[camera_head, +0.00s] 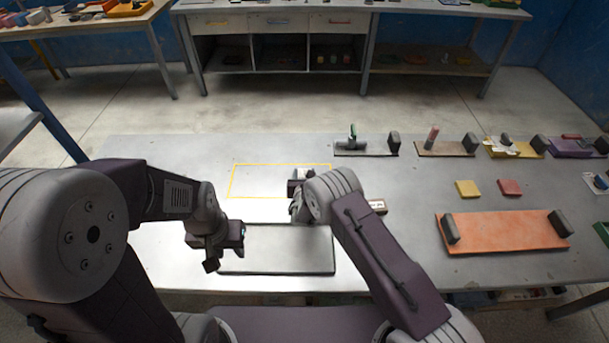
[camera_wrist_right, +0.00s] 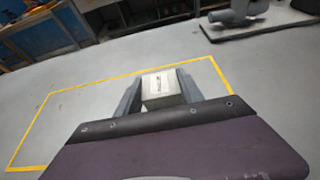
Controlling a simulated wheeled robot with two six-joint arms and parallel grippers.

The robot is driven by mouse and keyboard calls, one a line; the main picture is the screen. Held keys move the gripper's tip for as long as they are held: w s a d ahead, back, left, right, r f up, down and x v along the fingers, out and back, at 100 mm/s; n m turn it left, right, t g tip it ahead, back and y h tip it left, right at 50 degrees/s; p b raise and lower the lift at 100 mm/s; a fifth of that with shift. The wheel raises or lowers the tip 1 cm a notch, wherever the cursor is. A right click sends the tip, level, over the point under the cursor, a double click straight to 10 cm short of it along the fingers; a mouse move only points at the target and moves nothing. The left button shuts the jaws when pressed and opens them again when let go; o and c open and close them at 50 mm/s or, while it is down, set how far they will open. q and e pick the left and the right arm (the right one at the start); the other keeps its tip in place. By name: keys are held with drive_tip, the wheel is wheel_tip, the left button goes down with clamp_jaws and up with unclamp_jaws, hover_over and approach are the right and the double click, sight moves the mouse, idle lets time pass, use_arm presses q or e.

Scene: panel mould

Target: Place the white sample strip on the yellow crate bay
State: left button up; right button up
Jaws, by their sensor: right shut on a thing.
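My right gripper (camera_wrist_right: 160,84) is shut on a pale block with a small dark printed label (camera_wrist_right: 161,86) in the right wrist view. I cannot tell whether this is the white sample strip. In the head view the right gripper (camera_head: 296,186) is over the right part of a yellow outlined rectangle (camera_head: 230,181) on the grey table, and the block is mostly hidden. The rectangle looks empty. My left gripper (camera_head: 226,250) hangs at the left edge of a dark-edged grey plate (camera_head: 280,262); its jaw opening is not clear.
A small labelled block (camera_head: 378,206) lies beside my right forearm. An orange board (camera_head: 500,231) with dark end blocks lies at right, with a yellow block (camera_head: 467,189) and a red block (camera_head: 509,187) behind. Several trays, including a yellow one (camera_head: 519,150), line the far right edge.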

drive_tip(key=shift+f, duration=0.25)
drive_tip(key=shift+f, duration=0.1)
drive_tip(key=shift+f+b, duration=0.1)
drive_tip(key=shift+b, duration=0.2)
drive_tip(key=o, duration=1.4)
drive_tip(key=shift+r+p, duration=0.35)
drive_tip(key=shift+p, duration=0.1)
drive_tip(key=v, duration=1.2)
drive_tip(key=shift+s+f, duration=0.1)
drive_tip(key=shift+f, duration=0.1)
